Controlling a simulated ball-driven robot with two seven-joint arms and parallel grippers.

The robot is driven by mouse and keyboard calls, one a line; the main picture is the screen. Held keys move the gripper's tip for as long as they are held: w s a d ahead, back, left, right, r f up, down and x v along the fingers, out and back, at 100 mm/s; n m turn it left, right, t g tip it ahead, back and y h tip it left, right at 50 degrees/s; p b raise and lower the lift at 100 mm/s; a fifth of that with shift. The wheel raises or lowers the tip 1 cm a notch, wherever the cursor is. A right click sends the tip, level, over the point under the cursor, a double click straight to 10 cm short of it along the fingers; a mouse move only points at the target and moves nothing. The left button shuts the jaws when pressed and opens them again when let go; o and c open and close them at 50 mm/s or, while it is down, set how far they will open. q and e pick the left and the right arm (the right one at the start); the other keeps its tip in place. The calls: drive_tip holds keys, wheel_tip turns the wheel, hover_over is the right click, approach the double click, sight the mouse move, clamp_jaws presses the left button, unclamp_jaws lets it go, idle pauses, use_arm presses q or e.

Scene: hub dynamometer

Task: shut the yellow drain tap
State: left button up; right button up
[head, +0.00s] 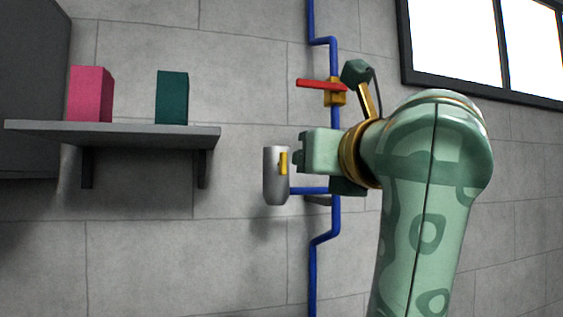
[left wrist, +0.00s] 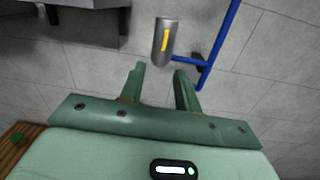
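The yellow drain tap (head: 283,163) is a short upright lever on the front of a grey cylindrical bowl (head: 270,183) by the wall. The left wrist view shows the tap (left wrist: 166,40) lengthwise along the bowl (left wrist: 158,57), beyond my fingertips. My left gripper (head: 301,151) is just right of the bowl and slightly above the tap's middle in the head view. In the left wrist view its two fingers (left wrist: 160,70) stand apart with nothing between them. The fingers look clear of the tap. My right gripper is in neither view.
A blue pipe (head: 321,130) climbs the wall behind my gripper, with a side branch to the bowl. A red lever (head: 318,84) sits on a brass valve (head: 336,97) above. A shelf (head: 130,133) at left holds a pink box (head: 88,95) and a teal box (head: 172,97).

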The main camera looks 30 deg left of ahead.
sight(285, 161)
use_arm(q)
drive_tip(key=shift+h, duration=0.3)
drive_tip(key=p+x, duration=0.1)
drive_tip(key=x, duration=0.3)
drive_tip(key=p+x, duration=0.1)
drive_tip(key=x, duration=0.4)
drive_tip(key=r+p+x, duration=0.1)
drive_tip(key=x, duration=0.4)
drive_tip(key=shift+w+d+p, duration=0.15)
drive_tip(key=shift+w+p, duration=0.15)
drive_tip(key=shift+x, duration=0.85)
drive_tip(key=shift+d+f, duration=0.1)
clamp_jaws()
